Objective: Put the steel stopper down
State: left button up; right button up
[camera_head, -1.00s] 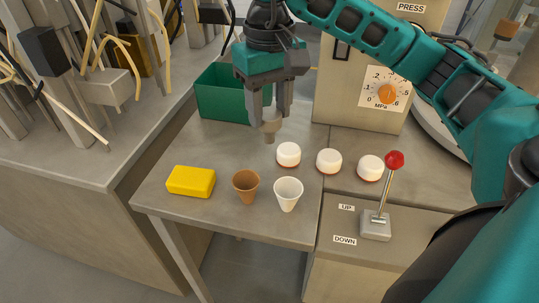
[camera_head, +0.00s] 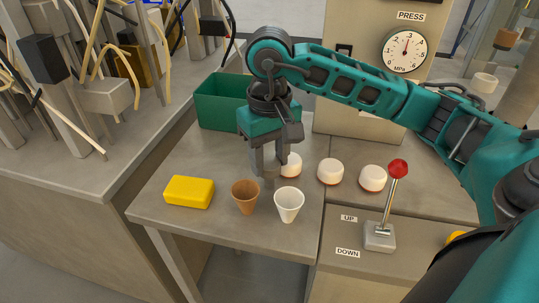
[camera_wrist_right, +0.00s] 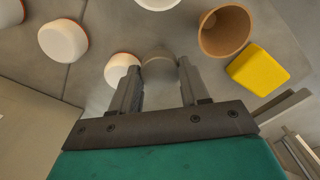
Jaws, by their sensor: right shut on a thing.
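My right gripper (camera_head: 269,173) is low over the table between the brown cup and the nearest white round piece. It is shut on the steel stopper (camera_head: 270,183), a small grey piece mostly hidden by the fingers. In the right wrist view the stopper (camera_wrist_right: 158,66) shows between the two fingertips. I cannot tell whether its lower end touches the table top (camera_head: 225,160). My left gripper is not in view.
The brown cup (camera_head: 245,198) and white cup (camera_head: 289,206) stand just in front. A yellow block (camera_head: 189,192) lies left, a green bin (camera_head: 221,103) behind. White round pieces (camera_head: 330,172) with red rims and a red-knobbed lever (camera_head: 398,169) stand right.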

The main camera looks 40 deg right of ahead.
jog(key=o, duration=1.2)
jog(key=shift+f, duration=0.15)
jog(key=shift+c, duration=0.2)
